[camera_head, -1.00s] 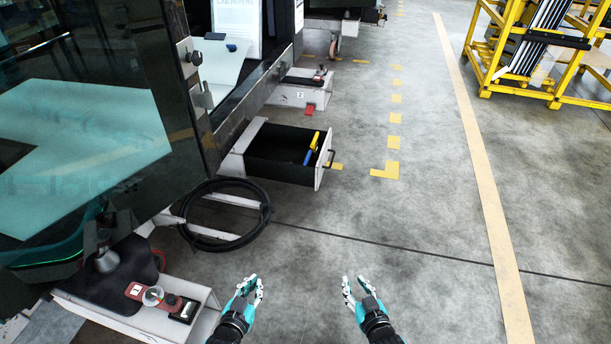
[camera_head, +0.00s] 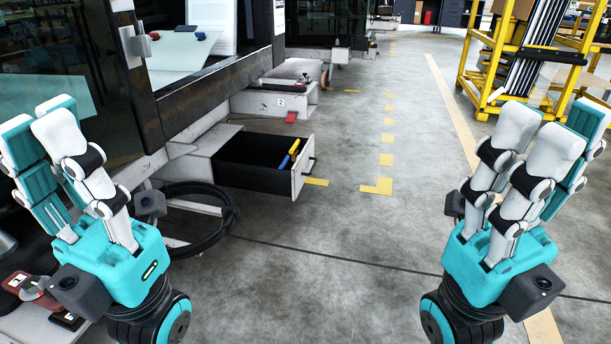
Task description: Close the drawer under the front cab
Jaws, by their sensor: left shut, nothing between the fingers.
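The drawer (camera_head: 255,178) under the cab (camera_head: 120,110) stands pulled out, with a black box, a white front panel (camera_head: 301,172) and a dark handle (camera_head: 309,167) on its right side. A yellow tool (camera_head: 289,160) and a blue piece lie inside near the front panel. My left gripper (camera_head: 45,125) is raised close to the camera at the left, shut and empty, apart from the drawer. My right gripper (camera_head: 550,130) is raised at the right, also apart from the drawer; whether its fingers are open or shut is unclear.
A yellow rack (camera_head: 490,85) stands at the back right. The grey floor (camera_head: 335,235) right of the drawer is clear.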

